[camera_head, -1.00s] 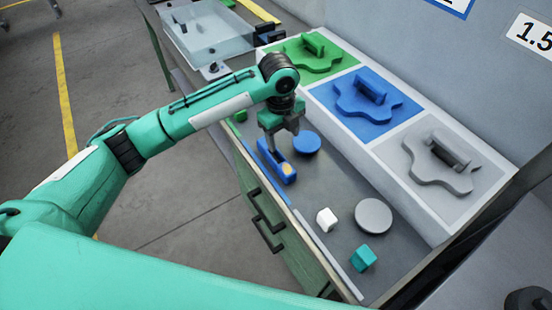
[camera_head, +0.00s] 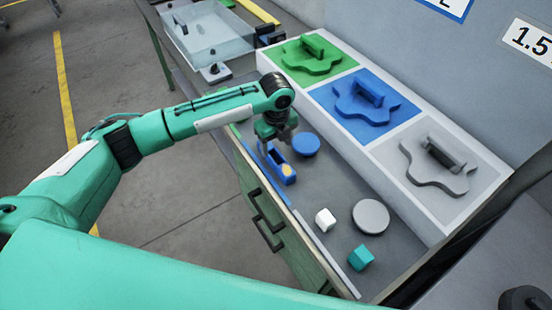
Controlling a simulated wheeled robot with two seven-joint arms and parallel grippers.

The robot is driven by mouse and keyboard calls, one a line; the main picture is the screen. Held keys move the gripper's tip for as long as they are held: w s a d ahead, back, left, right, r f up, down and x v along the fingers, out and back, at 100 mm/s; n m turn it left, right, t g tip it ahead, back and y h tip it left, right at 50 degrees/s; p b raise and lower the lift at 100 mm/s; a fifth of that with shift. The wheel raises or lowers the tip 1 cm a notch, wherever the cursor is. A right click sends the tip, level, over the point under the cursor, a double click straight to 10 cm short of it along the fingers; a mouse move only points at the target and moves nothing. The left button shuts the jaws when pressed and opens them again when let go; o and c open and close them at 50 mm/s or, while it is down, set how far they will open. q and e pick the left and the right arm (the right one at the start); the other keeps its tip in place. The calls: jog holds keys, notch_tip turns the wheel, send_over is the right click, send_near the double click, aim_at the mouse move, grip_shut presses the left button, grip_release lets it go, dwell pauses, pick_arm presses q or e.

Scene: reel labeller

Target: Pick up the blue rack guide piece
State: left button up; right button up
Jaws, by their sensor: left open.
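A small blue open-frame piece (camera_head: 289,176) with a yellow part inside lies on the grey bench near its front edge. My left gripper (camera_head: 277,138) is open just above and behind the far end of this piece, hiding part of it; I cannot tell whether it touches. A larger blue wavy-edged piece with an upright handle (camera_head: 366,104) lies in the blue section of the white rack (camera_head: 362,147). A flat blue disc (camera_head: 306,145) lies just right of the gripper. My right gripper is not in view.
Green (camera_head: 312,57) and grey (camera_head: 436,166) handled pieces lie in the rack's other sections. A grey disc (camera_head: 371,217), white cube (camera_head: 325,219) and teal cube (camera_head: 361,258) are on the bench's near part. A clear bin (camera_head: 210,40) stands at the back. Drawer handles line the bench's front.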

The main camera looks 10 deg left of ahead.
aim_at(276, 160)
pick_arm(q)
notch_tip(276, 160, down, 4)
jog(key=shift+s+r+p, duration=0.1)
jog(key=shift+r+p, duration=0.1)
jog(key=shift+p, duration=0.65)
jog(key=shift+f, duration=0.6)
jog(key=c, duration=1.2)
jog(key=shift+r, duration=0.1)
